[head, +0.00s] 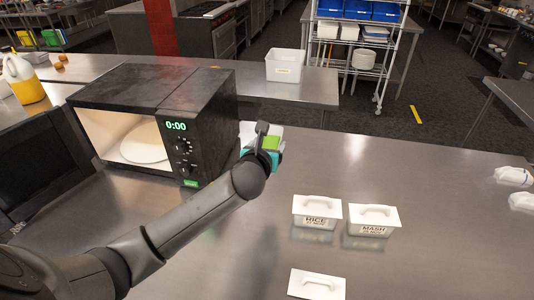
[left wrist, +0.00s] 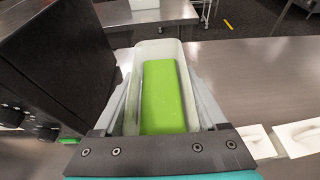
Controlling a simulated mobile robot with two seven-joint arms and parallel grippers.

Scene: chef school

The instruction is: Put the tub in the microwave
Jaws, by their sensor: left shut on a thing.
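The tub (left wrist: 156,50) is whitish and rectangular, with a bright green block (left wrist: 165,95) in it. My left gripper (head: 263,145) is shut on the tub, one finger on each side of it. In the head view the gripper and wrist hide most of the tub, just right of the microwave. The microwave (head: 200,128) is black and stands at the left of the steel counter. Its door (head: 35,165) hangs open to the left. A white round plate (head: 145,145) lies inside the lit cavity. The display reads 0:00. My right gripper is not in view.
Two lidded tubs labelled RICE (head: 316,213) and MASH (head: 374,219) stand right of my arm. A white lid (head: 317,284) lies in front of them. An empty-looking white bin (head: 285,66) stands on the counter behind. The counter's right part is largely clear.

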